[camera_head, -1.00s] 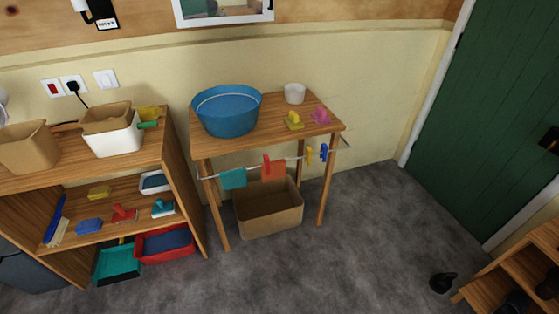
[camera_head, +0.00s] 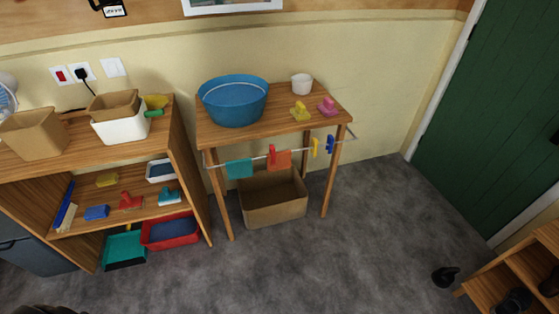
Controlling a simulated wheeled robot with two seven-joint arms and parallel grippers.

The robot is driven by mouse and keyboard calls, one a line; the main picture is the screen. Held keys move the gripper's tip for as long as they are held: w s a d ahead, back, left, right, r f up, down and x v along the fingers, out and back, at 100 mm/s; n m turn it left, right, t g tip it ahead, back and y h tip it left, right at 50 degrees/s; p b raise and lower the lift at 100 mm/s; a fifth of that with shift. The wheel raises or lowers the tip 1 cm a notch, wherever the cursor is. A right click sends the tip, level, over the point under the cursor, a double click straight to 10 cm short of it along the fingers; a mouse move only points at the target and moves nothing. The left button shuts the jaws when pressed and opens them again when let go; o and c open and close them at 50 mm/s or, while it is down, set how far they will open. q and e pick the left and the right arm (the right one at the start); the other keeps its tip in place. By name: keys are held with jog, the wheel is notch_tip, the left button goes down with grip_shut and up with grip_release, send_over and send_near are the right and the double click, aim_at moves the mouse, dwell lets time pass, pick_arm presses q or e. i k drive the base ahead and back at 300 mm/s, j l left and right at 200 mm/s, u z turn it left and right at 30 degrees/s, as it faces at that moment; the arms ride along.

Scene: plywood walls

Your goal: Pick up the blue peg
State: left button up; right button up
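The blue peg (camera_head: 330,144) is clipped on the rail (camera_head: 222,164) along the front of the small wooden table (camera_head: 275,126), near the rail's right end. A yellow peg (camera_head: 315,147) hangs just left of it. A red peg (camera_head: 272,153) sits farther left, at an orange cloth (camera_head: 281,160). A teal cloth (camera_head: 239,169) hangs at the left of the rail. Neither of my grippers is in view.
A blue basin (camera_head: 234,104), a white cup (camera_head: 302,84) and yellow and pink items stand on the table. A cardboard box (camera_head: 274,206) is beneath it. A shelf unit (camera_head: 190,185) stands left. The grey floor (camera_head: 330,270) in front is clear. A dark object (camera_head: 445,277) lies right.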

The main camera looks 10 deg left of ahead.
aim_at(330, 139)
jog(key=i+l, duration=0.15)
jog(key=l, duration=0.2)
jog(key=i+l+u, duration=0.1)
jog(key=l, duration=0.25)
jog(key=i+l, duration=0.25)
jog(key=l+u, duration=0.05)
jog(key=l, duration=0.05)
